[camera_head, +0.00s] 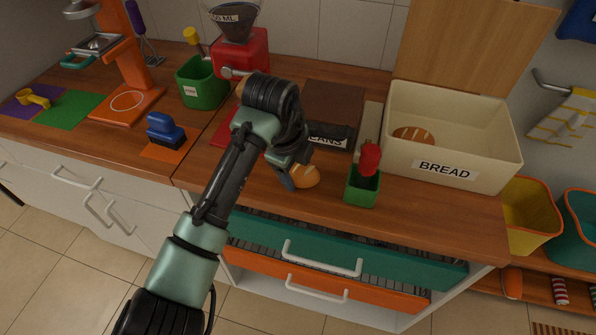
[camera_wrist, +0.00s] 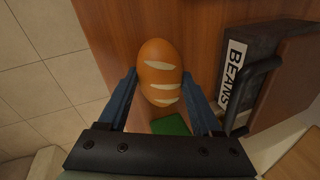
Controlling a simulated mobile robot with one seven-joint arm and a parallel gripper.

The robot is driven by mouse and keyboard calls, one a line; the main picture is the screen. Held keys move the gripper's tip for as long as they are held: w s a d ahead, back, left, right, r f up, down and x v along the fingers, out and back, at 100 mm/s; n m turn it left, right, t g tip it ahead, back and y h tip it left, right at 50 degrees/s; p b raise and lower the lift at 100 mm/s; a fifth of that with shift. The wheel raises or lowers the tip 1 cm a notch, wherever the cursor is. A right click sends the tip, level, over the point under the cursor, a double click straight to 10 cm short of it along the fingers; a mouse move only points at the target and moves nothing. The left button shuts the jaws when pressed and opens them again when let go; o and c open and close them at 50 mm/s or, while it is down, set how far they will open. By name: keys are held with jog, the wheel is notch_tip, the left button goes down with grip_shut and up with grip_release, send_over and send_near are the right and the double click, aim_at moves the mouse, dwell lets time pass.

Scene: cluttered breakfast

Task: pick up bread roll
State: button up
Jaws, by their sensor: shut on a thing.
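A golden-brown bread roll (camera_wrist: 159,72) with pale score marks is between the two blue fingers of my gripper (camera_wrist: 161,98) in the wrist view. In the head view the roll (camera_head: 304,177) shows at the front part of the wooden counter, partly hidden by my gripper (camera_head: 290,180). My gripper is shut on the roll, with a finger on each side. I cannot tell whether the roll still touches the counter. Another scored loaf (camera_head: 413,135) lies inside the cream box labelled BREAD (camera_head: 492,150).
A dark box labelled BEANS (camera_wrist: 262,62) stands close to the right of the roll; it also shows in the head view (camera_head: 328,143). A small green holder (camera_head: 361,190) with a red-topped item stands right of my gripper. An open teal drawer (camera_head: 400,262) lies below the counter edge.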

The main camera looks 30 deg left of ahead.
aim_at(297, 168)
jog(key=shift+r, duration=0.15)
notch_tip(297, 168, up, 10)
jog(key=shift+f, duration=0.1)
dwell(0.4)
